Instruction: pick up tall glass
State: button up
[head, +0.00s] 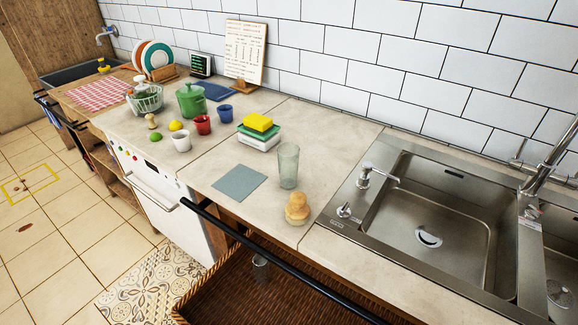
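A tall glass (288,166), clear and slightly greenish, stands upright on the counter (218,214) left of the sink. A grey-blue square mat (239,183) lies to its left. A tan, rounded object (297,209) stands just in front of it, apart from the glass in the picture. A yellow sponge on a stacked green and white holder (259,141) is behind it to the left. My gripper is not visible in the head view.
A steel sink (420,232) with a soap dispenser (366,175) lies at right. A dark rail (285,267) runs along the front above a wicker basket (222,290) containing a small clear vessel (260,264).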

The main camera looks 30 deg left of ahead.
aim_at(288, 167)
jog(key=u, duration=0.35)
jog(key=i+j+u, duration=0.1)
jog(key=j+u, duration=0.15)
jog(key=u, duration=0.2)
jog(key=i+j+u, duration=0.15)
jog(key=u, duration=0.25)
jog(key=i+j+u, duration=0.15)
jog(key=u, duration=0.3)
jog(key=i, duration=0.7)
